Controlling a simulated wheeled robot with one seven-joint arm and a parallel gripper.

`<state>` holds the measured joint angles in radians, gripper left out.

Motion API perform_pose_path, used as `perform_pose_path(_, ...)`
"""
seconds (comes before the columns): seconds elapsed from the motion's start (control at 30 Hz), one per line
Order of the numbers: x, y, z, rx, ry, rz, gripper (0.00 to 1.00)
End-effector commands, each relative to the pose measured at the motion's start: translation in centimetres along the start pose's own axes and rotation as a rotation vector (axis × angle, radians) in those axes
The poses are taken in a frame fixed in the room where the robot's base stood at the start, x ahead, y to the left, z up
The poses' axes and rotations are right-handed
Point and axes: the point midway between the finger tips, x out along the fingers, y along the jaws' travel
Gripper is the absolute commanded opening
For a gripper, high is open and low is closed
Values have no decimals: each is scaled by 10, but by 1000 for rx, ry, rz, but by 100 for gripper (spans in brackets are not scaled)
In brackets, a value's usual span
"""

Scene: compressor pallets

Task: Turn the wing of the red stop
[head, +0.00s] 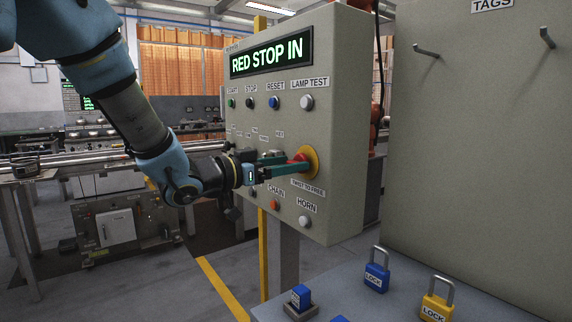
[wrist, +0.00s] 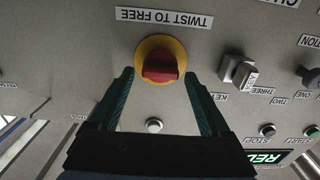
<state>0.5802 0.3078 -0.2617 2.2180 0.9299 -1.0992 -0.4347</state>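The red stop (head: 300,158) sits on a round yellow plate (head: 311,168) on the grey panel face. In the wrist view its red wing (wrist: 160,68) lies roughly level across the yellow plate (wrist: 144,47), under an upside-down label "TWIST TO FREE" (wrist: 163,18). My gripper (head: 285,165) points at the stop with its green fingers. In the wrist view my gripper (wrist: 163,84) is open, one finger on each side of the wing and slightly below it. Gaps show between the fingers and the wing. The head view partly hides the stop behind the fingers.
The panel's display (head: 271,54) reads "RED STOP IN". A key switch (wrist: 237,71) and several buttons sit close around the stop. A blue padlock (head: 376,272) and a yellow padlock (head: 437,300) stand on the bench (head: 400,290) below, beside a pegged board (head: 480,130).

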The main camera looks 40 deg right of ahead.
Motion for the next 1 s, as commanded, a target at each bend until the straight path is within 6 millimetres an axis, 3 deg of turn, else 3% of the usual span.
perform_pose_path(0.07,0,0,0,0,0,0,71)
perform_pose_path(0.67,0,0,0,0,0,0,3)
perform_pose_path(1.0,0,0,2,56,1,-1,1)
